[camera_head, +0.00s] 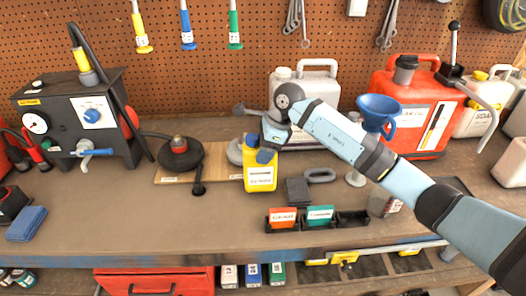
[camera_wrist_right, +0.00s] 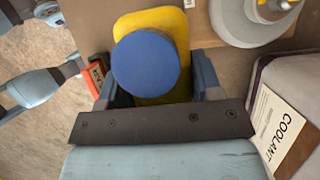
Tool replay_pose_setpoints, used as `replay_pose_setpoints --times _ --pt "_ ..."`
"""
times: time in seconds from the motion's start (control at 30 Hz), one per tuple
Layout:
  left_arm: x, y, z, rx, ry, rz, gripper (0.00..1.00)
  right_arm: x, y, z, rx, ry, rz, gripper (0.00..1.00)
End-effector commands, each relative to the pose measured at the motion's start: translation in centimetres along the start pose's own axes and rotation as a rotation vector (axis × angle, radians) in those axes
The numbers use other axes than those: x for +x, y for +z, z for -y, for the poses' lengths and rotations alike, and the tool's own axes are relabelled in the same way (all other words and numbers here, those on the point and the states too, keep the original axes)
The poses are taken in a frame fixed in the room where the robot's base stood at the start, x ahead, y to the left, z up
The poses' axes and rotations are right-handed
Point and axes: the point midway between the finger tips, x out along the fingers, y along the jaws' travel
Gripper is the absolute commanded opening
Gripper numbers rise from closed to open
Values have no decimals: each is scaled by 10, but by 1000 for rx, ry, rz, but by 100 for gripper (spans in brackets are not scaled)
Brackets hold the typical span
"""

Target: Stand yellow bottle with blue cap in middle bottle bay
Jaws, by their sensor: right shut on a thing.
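The yellow bottle (camera_head: 260,178) with a white label is upright at the workbench, held from above by my right gripper (camera_head: 264,155). In the right wrist view its round blue cap (camera_wrist_right: 146,64) and yellow body (camera_wrist_right: 181,88) show between the two fingers. The right gripper is shut on it. I cannot tell whether its base touches the bench. A low row of black bins (camera_head: 352,219) stands to its right, with an orange and a teal label. I cannot tell which place is the middle bottle bay. My left gripper is not in view.
A wooden board (camera_head: 214,157) with round dark parts lies left of the bottle. A black sanding block (camera_head: 297,190) is close by. Bare bench (camera_head: 110,215) lies at left front.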

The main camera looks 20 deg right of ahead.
Motion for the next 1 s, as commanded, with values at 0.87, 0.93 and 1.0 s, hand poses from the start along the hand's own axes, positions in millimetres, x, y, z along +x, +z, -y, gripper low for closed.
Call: replay_pose_setpoints --times 0.87,0.93,1.0 --pt "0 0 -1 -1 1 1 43 12 -5 0 0 -1 0 85" --pt "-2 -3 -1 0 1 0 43 9 -3 0 0 -1 1 85" --pt "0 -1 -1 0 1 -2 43 4 -5 1 -1 -3 0 85"
